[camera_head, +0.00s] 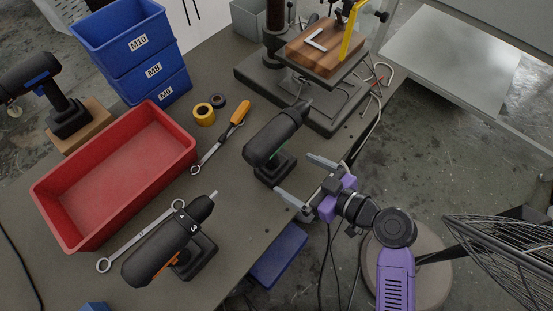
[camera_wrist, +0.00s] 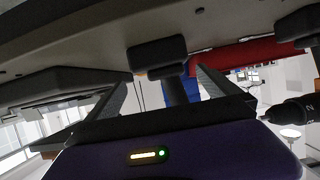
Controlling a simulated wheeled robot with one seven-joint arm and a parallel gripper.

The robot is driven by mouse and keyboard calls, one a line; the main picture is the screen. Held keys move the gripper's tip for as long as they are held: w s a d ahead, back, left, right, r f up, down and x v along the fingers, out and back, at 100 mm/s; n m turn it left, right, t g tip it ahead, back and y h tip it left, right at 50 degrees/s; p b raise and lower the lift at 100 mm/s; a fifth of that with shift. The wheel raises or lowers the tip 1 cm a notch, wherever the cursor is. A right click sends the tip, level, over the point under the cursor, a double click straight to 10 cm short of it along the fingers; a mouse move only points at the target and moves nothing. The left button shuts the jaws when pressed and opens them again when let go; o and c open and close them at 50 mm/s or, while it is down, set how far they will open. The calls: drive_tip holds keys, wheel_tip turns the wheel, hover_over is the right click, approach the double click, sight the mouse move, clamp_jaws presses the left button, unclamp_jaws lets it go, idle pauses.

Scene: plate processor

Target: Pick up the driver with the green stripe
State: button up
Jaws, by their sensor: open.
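The driver with the green stripe (camera_head: 272,146) is black and stands on its base on the grey table, near the table's right edge, with its tip pointing up and right. Only a small bit of green shows low on its side. My gripper (camera_head: 304,181) is open just to the right of its handle, with one finger towards each side and nothing held. In the wrist view a black driver (camera_wrist: 157,54) with its handle lies between my open fingers (camera_wrist: 162,78); its stripe is not visible there. I cannot tell whether the fingers touch it.
An orange-striped driver (camera_head: 155,250) stands at the front, and a blue-striped one (camera_head: 43,80) on a wooden block at the left. A red bin (camera_head: 62,229), wrenches, tape rolls and blue boxes (camera_head: 135,50) lie left. A drill press base (camera_head: 262,78) stands close behind.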

sight(282, 164)
drive_tip(key=shift+w+a+r, duration=0.1)
drive_tip(key=shift+w+a, duration=0.15)
drive_tip(key=shift+w, duration=0.05)
drive_tip(key=shift+w+a, duration=0.2)
drive_tip(key=shift+a, duration=0.1)
drive_tip(key=p+x, duration=0.1)
drive_tip(key=x, duration=0.5)
drive_tip(key=shift+w+a+p, duration=0.2)
drive_tip(key=shift+a+p, duration=0.15)
drive_tip(key=shift+p, duration=0.05)
drive_tip(key=c, duration=1.4)
drive_tip(key=shift+w+r, duration=0.1)
drive_tip(key=c, duration=0.3)
drive_tip(key=shift+r, duration=0.1)
